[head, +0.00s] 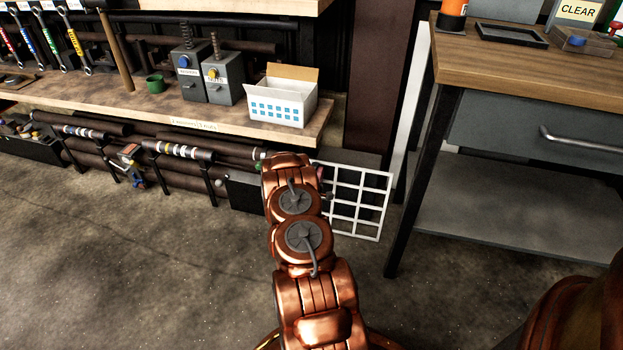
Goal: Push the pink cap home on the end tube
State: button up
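A small pink spot (328,196) shows just right of my arm, in front of the white grid; it may be the pink cap, but it is too small to tell how it sits on a tube. Several dark brown tubes (185,176) lie on a low rack under the bench and run right toward my arm. My arm hides what lies behind it, so I cannot tell which is the end tube. My arm reaches forward to the right end of this rack. My gripper is hidden behind the arm's far end.
A wooden bench (150,108) above the tubes holds a white box (283,108), two grey boxes and a green cup (154,83). A white grid (372,205) stands right of my arm. A workbench (500,62) stands at right. The floor at left is clear.

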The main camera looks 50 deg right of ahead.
jog(key=shift+w+d+b, duration=0.65)
jog(key=shift+w+d, duration=0.45)
jog(key=shift+d, duration=0.25)
jog(key=shift+w+d+b, duration=0.65)
jog(key=shift+w+d, duration=0.45)
jog(key=shift+d, duration=0.25)
jog(key=shift+w+a, duration=0.25)
jog(key=shift+w, duration=0.4)
jog(key=shift+w+a, duration=0.2)
jog(key=shift+w, duration=0.45)
dwell(1.5)
jog(key=o, duration=0.9)
jog(key=shift+c, duration=0.2)
jog(key=shift+a+r, duration=0.1)
jog(key=shift+a, duration=0.05)
jog(key=v, duration=1.1)
jog(key=shift+s+a, duration=0.15)
jog(key=shift+a, duration=0.15)
